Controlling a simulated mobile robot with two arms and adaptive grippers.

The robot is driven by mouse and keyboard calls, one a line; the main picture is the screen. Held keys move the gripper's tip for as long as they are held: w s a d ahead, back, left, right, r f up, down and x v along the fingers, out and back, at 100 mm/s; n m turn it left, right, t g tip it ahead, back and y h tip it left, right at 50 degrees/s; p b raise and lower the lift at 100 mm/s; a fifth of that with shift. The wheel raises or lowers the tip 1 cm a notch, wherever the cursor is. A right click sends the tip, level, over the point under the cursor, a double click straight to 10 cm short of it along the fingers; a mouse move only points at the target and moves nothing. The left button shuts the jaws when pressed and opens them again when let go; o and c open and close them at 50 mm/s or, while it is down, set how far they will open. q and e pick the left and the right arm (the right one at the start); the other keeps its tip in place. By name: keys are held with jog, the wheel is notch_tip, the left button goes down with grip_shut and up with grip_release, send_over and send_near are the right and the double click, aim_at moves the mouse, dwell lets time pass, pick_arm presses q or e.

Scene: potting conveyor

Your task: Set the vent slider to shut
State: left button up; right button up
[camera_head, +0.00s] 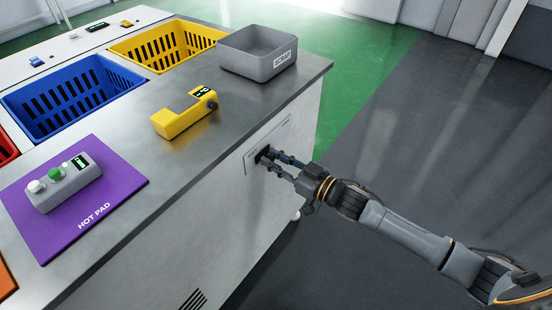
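A pale plate (282,137) is set in the side face of the counter, below its top edge. A small dark part (262,153), which looks like the vent slider's knob, sits on this plate. My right gripper (273,160) reaches in from the right with its two dark fingers at the dark part. The fingers show a gap between them, but whether they touch or grip the part cannot be made out. The slider's position and any markings are too small or hidden to read. My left gripper is not in view.
On the counter stand a grey labelled tray (222,56), a yellow device (170,122) and a purple hot pad (112,209) with a grey control box (60,193). Blue (25,121) and yellow (131,54) crates are behind. The floor to the right is clear.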

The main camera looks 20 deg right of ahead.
jog(key=o, duration=0.5)
jog(key=shift+s+a, duration=0.15)
jog(key=shift+a, duration=0.1)
jog(key=shift+c, duration=0.2)
jog(key=shift+d, duration=0.1)
jog(key=v, duration=1.2)
